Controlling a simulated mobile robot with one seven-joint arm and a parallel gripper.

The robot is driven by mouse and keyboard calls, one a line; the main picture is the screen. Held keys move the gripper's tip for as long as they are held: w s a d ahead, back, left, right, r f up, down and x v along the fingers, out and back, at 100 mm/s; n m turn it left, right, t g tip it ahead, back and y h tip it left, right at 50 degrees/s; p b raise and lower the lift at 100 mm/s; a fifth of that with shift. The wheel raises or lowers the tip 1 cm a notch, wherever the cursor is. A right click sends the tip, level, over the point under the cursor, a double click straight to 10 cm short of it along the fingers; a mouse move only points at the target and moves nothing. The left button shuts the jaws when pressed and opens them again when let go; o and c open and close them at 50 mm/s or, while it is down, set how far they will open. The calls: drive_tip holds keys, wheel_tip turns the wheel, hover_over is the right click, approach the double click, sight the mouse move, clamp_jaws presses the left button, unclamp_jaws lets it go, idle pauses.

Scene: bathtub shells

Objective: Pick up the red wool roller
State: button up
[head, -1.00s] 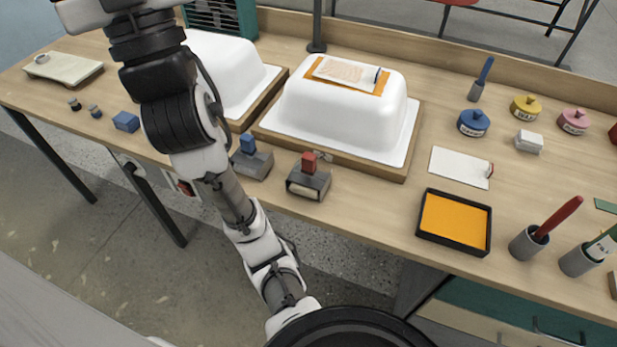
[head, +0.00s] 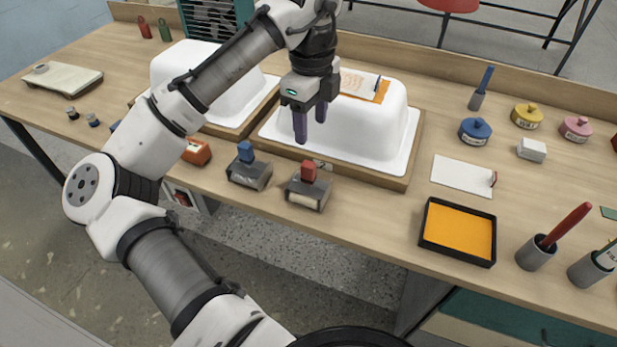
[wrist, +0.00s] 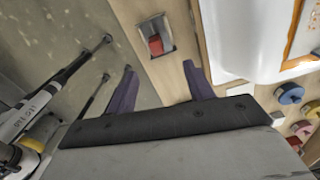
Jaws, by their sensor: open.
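The red wool roller appears to be the one with the red grip (head: 309,171) on a dark grey holder (head: 306,194) with a cream front, standing at the table's front edge. In the wrist view its red top (wrist: 155,43) shows inside the grey holder, ahead of the gap between the fingers. My gripper (head: 310,126) points down with its two purple fingers apart and empty. In the head view it appears above and behind the roller, in front of the right white tub shell. The wrist view also shows both fingers (wrist: 158,70), not touching the roller.
A blue-gripped holder (head: 249,172) stands just left of the red one. The right white tub shell (head: 375,135) on its wooden board is close behind. An orange tray (head: 458,232) and a red-handled tool in a grey cup (head: 537,254) stand to the right. Bare table lies between.

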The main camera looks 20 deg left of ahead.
sight(309, 164)
wheel_tip(309, 164, down, 8)
drive_tip(key=shift+f, duration=0.2)
drive_tip(key=shift+s+a+f+p, duration=0.1)
drive_tip(key=shift+s+f+p, duration=0.1)
drive_tip(key=shift+f, duration=1.1)
drive_tip(key=shift+s+a+f+p, duration=0.1)
drive_tip(key=shift+f+p, duration=0.1)
drive_tip(key=shift+f, duration=1.1)
drive_tip(key=shift+c, duration=0.2)
clamp_jaws()
drive_tip(key=shift+r, duration=0.1)
wheel_tip(309, 164, up, 20)
